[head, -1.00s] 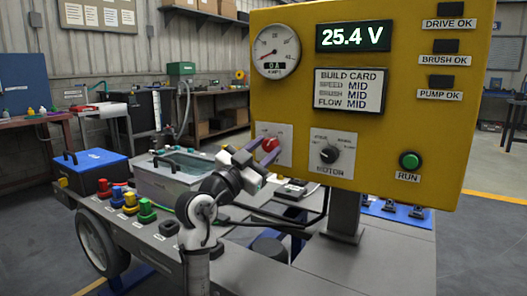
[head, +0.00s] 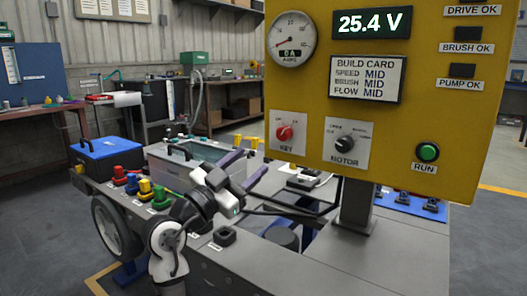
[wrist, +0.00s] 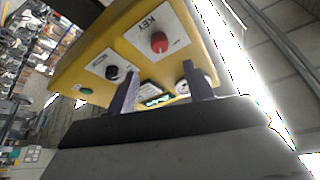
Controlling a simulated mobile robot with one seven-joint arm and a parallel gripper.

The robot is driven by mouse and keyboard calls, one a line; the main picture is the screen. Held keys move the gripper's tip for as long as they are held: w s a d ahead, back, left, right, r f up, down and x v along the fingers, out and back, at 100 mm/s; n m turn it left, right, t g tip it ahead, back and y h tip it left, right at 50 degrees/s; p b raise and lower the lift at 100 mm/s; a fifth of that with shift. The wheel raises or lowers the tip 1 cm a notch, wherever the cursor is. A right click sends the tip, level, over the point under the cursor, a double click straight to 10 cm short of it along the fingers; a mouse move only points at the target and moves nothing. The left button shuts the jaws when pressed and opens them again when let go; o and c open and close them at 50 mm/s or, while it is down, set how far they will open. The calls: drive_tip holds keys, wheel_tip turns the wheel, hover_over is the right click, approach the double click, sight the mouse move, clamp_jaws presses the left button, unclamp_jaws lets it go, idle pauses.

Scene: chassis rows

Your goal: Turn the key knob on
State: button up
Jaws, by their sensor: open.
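The red key knob (head: 284,133) sits on a white plate marked KEY, low on the left of the yellow panel (head: 417,150). It also shows in the wrist view (wrist: 159,42), above and beyond my fingers. Its pointing direction is too small to tell. My gripper (head: 246,168) is open and empty, below and to the left of the knob, apart from it. Its two purple fingers stand wide apart in the wrist view (wrist: 160,88).
The black motor knob (head: 343,144) is right of the key knob, and the green run button (head: 428,152) further right. The display (head: 371,23) reads 25.4 V. The cart top below holds a grey tank (head: 183,176) and coloured knobs.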

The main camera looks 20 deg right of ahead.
drive_tip(key=shift+v, duration=1.55)
